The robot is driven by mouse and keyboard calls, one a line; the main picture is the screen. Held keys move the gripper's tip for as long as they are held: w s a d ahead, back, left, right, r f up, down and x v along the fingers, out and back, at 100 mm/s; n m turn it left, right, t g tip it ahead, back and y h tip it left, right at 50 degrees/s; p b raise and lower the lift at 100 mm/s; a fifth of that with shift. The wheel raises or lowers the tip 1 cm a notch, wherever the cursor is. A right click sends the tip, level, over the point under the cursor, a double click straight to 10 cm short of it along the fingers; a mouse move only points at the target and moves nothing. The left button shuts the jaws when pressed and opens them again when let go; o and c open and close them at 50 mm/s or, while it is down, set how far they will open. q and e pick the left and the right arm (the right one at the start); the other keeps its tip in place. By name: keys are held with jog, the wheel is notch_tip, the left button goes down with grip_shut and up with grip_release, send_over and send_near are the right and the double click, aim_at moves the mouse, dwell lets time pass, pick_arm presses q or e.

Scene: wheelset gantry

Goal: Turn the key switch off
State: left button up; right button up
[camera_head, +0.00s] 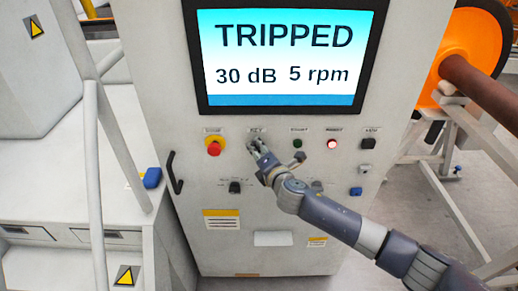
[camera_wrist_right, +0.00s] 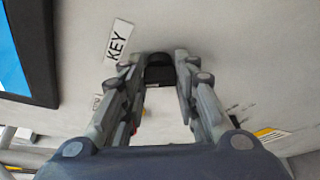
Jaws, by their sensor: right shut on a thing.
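The key switch (camera_wrist_right: 159,70) is a dark knob on the light grey panel, beneath a white label reading KEY (camera_wrist_right: 118,39) in the right wrist view. My right gripper (camera_wrist_right: 160,82) has its two fingers on either side of the knob and is shut on it. In the head view my right gripper (camera_head: 256,147) reaches the panel between the red button and the green lamp, and its fingers hide most of the switch. The turn position of the key cannot be made out. My left gripper is not in view.
The cabinet (camera_head: 220,265) carries a screen (camera_head: 285,52) reading TRIPPED, 30 dB, 5 rpm. A red emergency button (camera_head: 214,148) is left of my gripper; a dark green lamp (camera_head: 297,143) and a lit red lamp (camera_head: 332,144) are right. A black handle (camera_head: 174,174) sticks out at the left edge.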

jog(key=o, duration=1.1)
jog(key=shift+c, duration=0.2)
jog(key=shift+s, duration=0.1)
jog(key=v, duration=1.1)
jog(key=shift+s, duration=0.4)
jog(key=shift+d, duration=0.1)
